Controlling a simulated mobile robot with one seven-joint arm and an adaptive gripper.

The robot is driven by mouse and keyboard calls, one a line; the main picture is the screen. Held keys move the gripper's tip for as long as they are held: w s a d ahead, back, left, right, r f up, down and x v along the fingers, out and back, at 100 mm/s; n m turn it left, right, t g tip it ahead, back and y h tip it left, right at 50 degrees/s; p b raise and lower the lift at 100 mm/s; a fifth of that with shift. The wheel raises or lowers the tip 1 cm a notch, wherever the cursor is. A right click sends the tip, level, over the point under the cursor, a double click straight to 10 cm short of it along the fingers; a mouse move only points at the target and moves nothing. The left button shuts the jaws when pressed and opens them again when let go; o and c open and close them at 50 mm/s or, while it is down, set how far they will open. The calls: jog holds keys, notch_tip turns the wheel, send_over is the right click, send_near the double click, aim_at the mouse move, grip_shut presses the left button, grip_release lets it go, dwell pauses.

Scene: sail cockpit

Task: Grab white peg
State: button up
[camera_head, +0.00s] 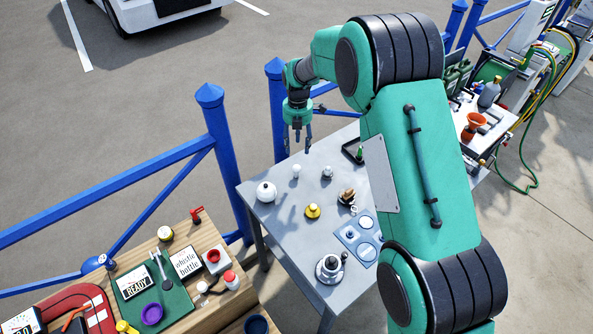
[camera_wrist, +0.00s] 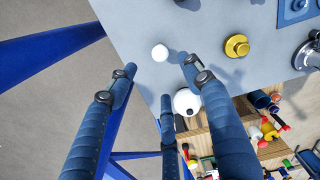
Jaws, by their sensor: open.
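The white peg (camera_head: 296,170) stands on the grey metal table (camera_head: 235,243) near its back left part, with a rounded white top. In the wrist view it shows as a small white ball shape (camera_wrist: 160,53) from above, just beyond the fingertips. My gripper (camera_head: 300,142) hangs open and empty above the table's back edge, above and behind the peg and apart from it. In the wrist view its dark blue fingers (camera_wrist: 157,70) are spread, with the peg between and beyond their tips. The peg's lower part is hidden in the wrist view.
A round white pot (camera_head: 266,192) stands left of the peg. A small grey knobbed piece (camera_head: 327,173) stands to its right, a yellow piece (camera_head: 313,211) in front. Blue railing (camera_head: 219,130) runs behind the table. A wooden bench (camera_head: 205,300) with several objects stands front left.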

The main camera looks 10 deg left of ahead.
aim_at(297, 165)
jog(key=shift+a+f, duration=0.15)
jog(key=shift+f, duration=0.1)
jog(key=shift+f, duration=0.1)
jog(key=shift+f+b, duration=0.3)
jog(key=shift+f, duration=3.95)
jog(key=shift+f, duration=2.6)
jog(key=shift+c, duration=0.5)
jog(key=c, duration=1.1)
